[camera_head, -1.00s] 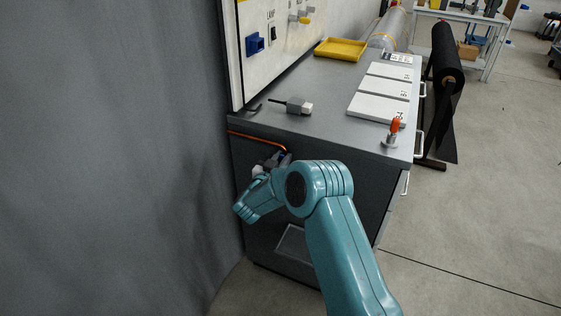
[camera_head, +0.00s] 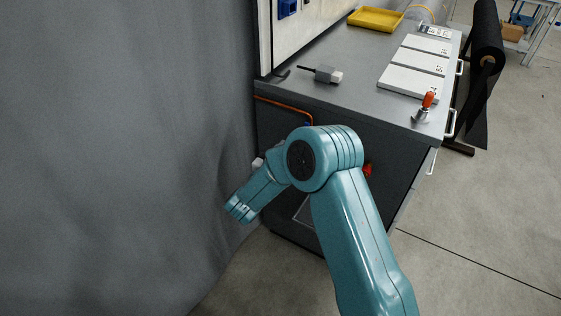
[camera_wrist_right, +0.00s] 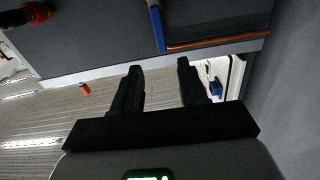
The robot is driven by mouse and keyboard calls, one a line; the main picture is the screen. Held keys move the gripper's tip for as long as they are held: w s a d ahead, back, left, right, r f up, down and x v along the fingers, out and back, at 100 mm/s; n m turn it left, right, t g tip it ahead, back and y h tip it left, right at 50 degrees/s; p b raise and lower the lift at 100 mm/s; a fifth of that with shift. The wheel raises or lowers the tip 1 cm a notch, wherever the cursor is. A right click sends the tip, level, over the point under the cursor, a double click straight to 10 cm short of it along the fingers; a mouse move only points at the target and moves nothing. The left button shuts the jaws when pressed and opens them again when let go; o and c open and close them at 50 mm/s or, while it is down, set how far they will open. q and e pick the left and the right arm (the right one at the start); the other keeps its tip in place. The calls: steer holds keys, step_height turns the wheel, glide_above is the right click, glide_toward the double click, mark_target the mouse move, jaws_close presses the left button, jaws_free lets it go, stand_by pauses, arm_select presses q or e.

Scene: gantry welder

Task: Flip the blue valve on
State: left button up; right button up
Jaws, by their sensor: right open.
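The blue valve handle (camera_wrist_right: 157,27) is a short blue bar at the top of the right wrist view, beside an orange line (camera_wrist_right: 212,41) on the dark cabinet side. My right gripper (camera_wrist_right: 159,68) is open and empty. Its two black fingers point toward the cabinet, and the blue handle shows ahead of the gap between them, apart from the tips. In the head view my right arm hides this gripper and most of the valve; a tiny blue bit (camera_head: 308,124) shows at the end of the orange line (camera_head: 284,103). My left gripper is not in view.
A red knob (camera_head: 367,170) sits on the cabinet side, right of my elbow. The bench top (camera_head: 350,100) holds a grey plug-like block (camera_head: 327,74), white plates (camera_head: 411,81), an orange-handled tool (camera_head: 425,106) and a yellow tray (camera_head: 376,19). A grey curtain (camera_head: 120,150) hangs at left.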

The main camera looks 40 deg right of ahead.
steer(key=v, duration=0.4)
steer(key=shift+a, duration=0.1)
stand_by(0.3)
steer(key=s+a+f+n+t+y+p, duration=0.1)
steer(key=s+a+f+n+y+p, duration=0.1)
steer(key=a+f+n+y, duration=0.35)
steer(key=s+a+f+n+t+y+p, duration=0.1)
steer(key=s+a+f+n+y+p, duration=0.15)
steer(key=f+y, duration=0.55)
steer(key=s+a+f+n+g+y, duration=0.2)
steer(key=s+a+f+g+y, duration=0.1)
steer(key=s+a, duration=0.4)
steer(key=s+a+f+n+g+y, duration=0.1)
steer(key=s+a+f+g+y, duration=0.3)
steer(key=s+a, duration=0.4)
steer(key=s+f+g, duration=0.1)
steer(key=s, duration=0.3)
steer(key=shift+s+f+n, duration=0.25)
steer(key=shift+s+n, duration=0.15)
